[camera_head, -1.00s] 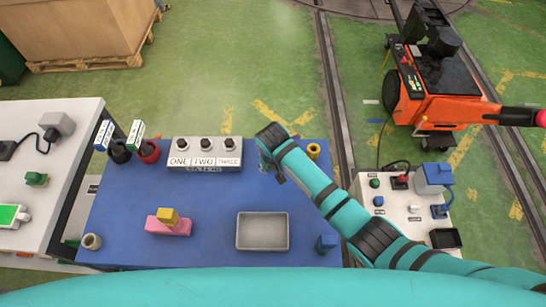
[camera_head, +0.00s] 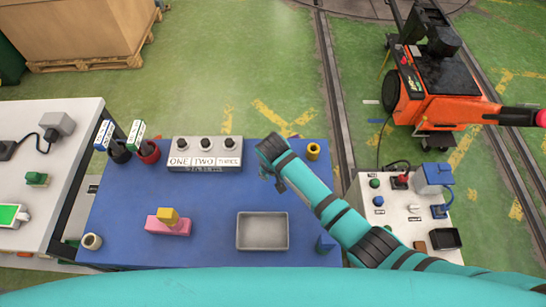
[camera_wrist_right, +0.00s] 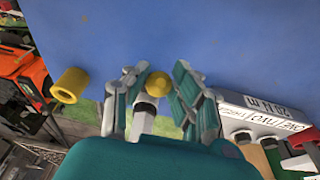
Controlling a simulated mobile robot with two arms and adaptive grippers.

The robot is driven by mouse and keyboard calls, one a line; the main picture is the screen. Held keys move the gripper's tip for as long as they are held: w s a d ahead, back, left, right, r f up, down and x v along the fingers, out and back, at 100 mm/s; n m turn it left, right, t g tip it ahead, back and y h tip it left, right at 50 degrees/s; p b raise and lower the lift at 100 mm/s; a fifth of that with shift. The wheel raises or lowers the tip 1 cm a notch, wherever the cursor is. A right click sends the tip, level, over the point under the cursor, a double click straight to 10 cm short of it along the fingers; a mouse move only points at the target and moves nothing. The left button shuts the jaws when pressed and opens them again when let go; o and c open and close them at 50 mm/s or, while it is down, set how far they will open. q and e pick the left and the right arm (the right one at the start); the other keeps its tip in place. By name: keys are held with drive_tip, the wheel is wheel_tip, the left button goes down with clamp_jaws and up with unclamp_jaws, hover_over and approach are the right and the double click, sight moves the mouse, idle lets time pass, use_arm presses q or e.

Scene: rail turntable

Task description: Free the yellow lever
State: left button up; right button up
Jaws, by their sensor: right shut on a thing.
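In the right wrist view a rounded yellow knob (camera_wrist_right: 132,80) with a whitish stem (camera_wrist_right: 146,112) shows between the fingers of my right gripper (camera_wrist_right: 150,88). The gripper is shut on this yellow-knobbed piece, which looks like the yellow lever. In the head view my right gripper (camera_head: 279,183) is low over the blue table, right of centre, and my arm hides what it holds. My left gripper is in neither view.
The blue table (camera_head: 210,218) bears a ONE/TWO/THREE button box (camera_head: 206,153), a yellow ring (camera_head: 313,151), a grey tray (camera_head: 262,247), a pink block (camera_head: 178,227) and a blue block (camera_head: 326,243). A control table (camera_head: 395,225) stands right. Table space left of my gripper is clear.

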sight(273, 186)
drive_tip(key=shift+s+f, duration=0.4)
drive_tip(key=shift+f, duration=0.15)
drive_tip(key=shift+s+f, duration=0.35)
drive_tip(key=shift+f, duration=0.4)
drive_tip(key=shift+c, duration=0.2)
drive_tip(key=shift+s+f+b, duration=0.25)
drive_tip(key=shift+f+b, duration=0.15)
drive_tip(key=shift+f, duration=0.2)
drive_tip(key=shift+c, duration=0.2)
drive_tip(key=shift+f, duration=0.15)
